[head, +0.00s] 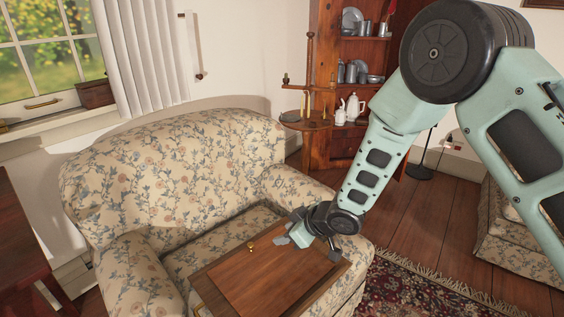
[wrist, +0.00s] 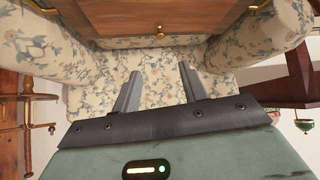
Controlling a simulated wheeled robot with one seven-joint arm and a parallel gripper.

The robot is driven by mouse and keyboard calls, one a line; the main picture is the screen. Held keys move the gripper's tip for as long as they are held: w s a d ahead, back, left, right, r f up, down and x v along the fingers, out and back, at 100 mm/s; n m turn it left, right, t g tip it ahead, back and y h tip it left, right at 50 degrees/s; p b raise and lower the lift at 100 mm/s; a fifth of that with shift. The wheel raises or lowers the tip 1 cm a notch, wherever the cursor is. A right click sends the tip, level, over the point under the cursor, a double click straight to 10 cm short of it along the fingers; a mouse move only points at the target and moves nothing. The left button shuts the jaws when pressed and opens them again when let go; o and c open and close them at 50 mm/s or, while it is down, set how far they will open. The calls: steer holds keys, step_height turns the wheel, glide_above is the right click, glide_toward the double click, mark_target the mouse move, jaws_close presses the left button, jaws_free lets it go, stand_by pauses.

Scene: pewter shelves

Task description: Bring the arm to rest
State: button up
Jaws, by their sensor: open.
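My mint-green arm reaches down from the upper right in the head view. My gripper (head: 284,241) is above the wooden tray (head: 275,268) in that picture and points left. In the wrist view, the two grey fingers of my gripper (wrist: 158,76) are spread apart with nothing between them. Floral sofa fabric shows behind them. The tray also shows at the top of the wrist view (wrist: 110,18), apart from the fingers. A small brass knob (head: 251,247) sits on it.
The floral sofa (head: 180,165) stands below a window. Wooden shelves (head: 352,95) with pewter and a white jug (head: 354,107) stand behind my arm. A dark red table (head: 25,245) is at left. A patterned rug (head: 425,292) lies at lower right, by bare floor.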

steer(key=s+d+r+m+g+h, duration=0.1)
steer(key=s+d+r+m+h, duration=0.15)
steer(key=s+r, duration=0.55)
steer(key=s+d+r+m+g+h, duration=0.15)
steer(key=s+d+r, duration=0.25)
steer(key=s+r, duration=0.45)
steer(key=s+d+r+g+h, duration=0.1)
steer(key=s+d, duration=0.2)
steer(key=s, duration=0.5)
steer(key=s+d+r+g+h, duration=0.1)
steer(key=s+d+g+h, duration=0.15)
steer(key=s, duration=0.55)
step_height(320, 180, up, 18)
steer(key=p, duration=1.8)
steer(key=shift+f+t+y, duration=0.2)
steer(key=shift+t+y, duration=0.1)
steer(key=shift+y, duration=0.15)
